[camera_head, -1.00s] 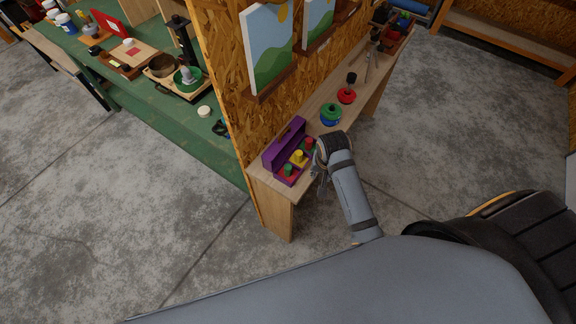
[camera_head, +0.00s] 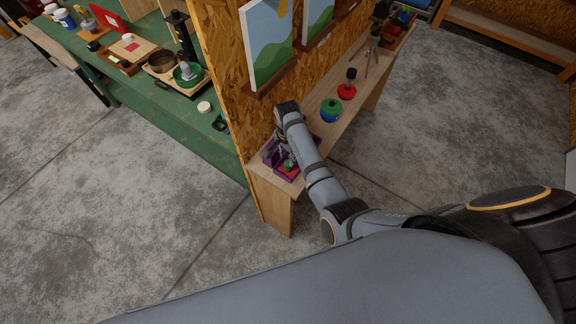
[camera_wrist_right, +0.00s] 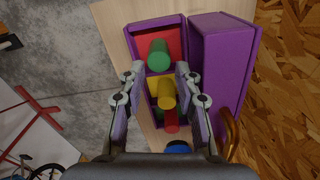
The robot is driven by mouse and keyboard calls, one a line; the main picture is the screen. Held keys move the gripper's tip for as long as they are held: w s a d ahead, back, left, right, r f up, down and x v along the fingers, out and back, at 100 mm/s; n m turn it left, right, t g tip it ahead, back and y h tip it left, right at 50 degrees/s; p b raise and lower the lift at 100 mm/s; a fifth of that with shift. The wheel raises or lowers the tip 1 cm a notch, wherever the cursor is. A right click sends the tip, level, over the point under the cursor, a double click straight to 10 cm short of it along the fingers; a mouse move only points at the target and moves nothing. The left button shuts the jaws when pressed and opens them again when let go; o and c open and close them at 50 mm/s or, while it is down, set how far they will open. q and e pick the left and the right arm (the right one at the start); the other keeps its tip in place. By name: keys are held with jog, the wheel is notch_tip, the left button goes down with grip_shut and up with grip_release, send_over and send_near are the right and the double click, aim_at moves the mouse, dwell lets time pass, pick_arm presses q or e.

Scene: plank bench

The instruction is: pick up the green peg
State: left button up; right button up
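The green peg (camera_head: 289,163) stands at the near end of a purple box on the narrow wooden shelf. In the right wrist view the green peg (camera_wrist_right: 159,54) rises from a red square, with a yellow peg (camera_wrist_right: 166,94) and a red peg (camera_wrist_right: 171,122) in line below it. My right gripper (camera_wrist_right: 159,69) is open and empty. Its fingertips are on either side of the row, near the green peg's lower end in the picture, and I see no contact. In the head view my right gripper (camera_head: 281,151) is over the box, partly hiding it. My left gripper is not in view.
The purple box's lid (camera_wrist_right: 223,60) stands beside the pegs, near the chipboard wall (camera_head: 225,75). Further along the shelf (camera_head: 318,98) are a green and blue round piece (camera_head: 330,110) and a red one (camera_head: 347,91). A green bench (camera_head: 150,110) is left of the wall.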

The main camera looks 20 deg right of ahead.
aim_at(288, 163)
jog(key=shift+f, duration=0.25)
jog(key=f+b, duration=0.3)
jog(key=f, duration=0.2)
jog(key=shift+s+b, duration=0.2)
jog(key=shift+b, duration=0.2)
jog(key=shift+w+r, duration=0.1)
jog(key=shift+a, duration=0.1)
jog(key=shift+c, duration=0.2)
jog(key=c, duration=0.6)
jog(key=shift+o, duration=0.2)
jog(key=shift+r+p, duration=0.15)
jog(key=shift+p, duration=0.15)
